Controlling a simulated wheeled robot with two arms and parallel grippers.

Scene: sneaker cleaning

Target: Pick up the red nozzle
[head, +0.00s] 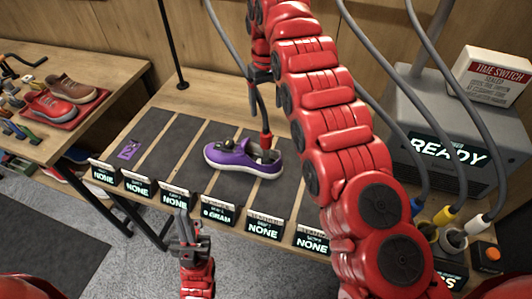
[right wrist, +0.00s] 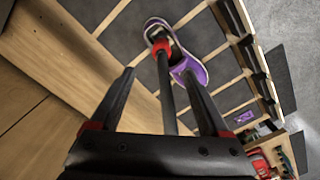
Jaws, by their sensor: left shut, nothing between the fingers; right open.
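The red nozzle (head: 266,139) hangs at the lower end of a dark hose, over the heel end of the purple shoe (head: 229,154). It also shows in the right wrist view (right wrist: 160,46), beyond my fingertips, with the shoe (right wrist: 185,66) behind it. I cannot tell whether nozzle and shoe touch. My right gripper (right wrist: 159,74) is open, with the dark hose running between its spread fingers. In the head view my right arm arches over the table and its hand is partly hidden. My left gripper (head: 188,230) is shut and empty, in front of the table.
The grey mats on the table have several display signs (head: 218,214) along the front edge. A purple card (head: 129,149) lies on the left mat. A grey machine (head: 440,140) reading READY stands right, with hoses. A side table (head: 60,135) at left holds shoes and tools.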

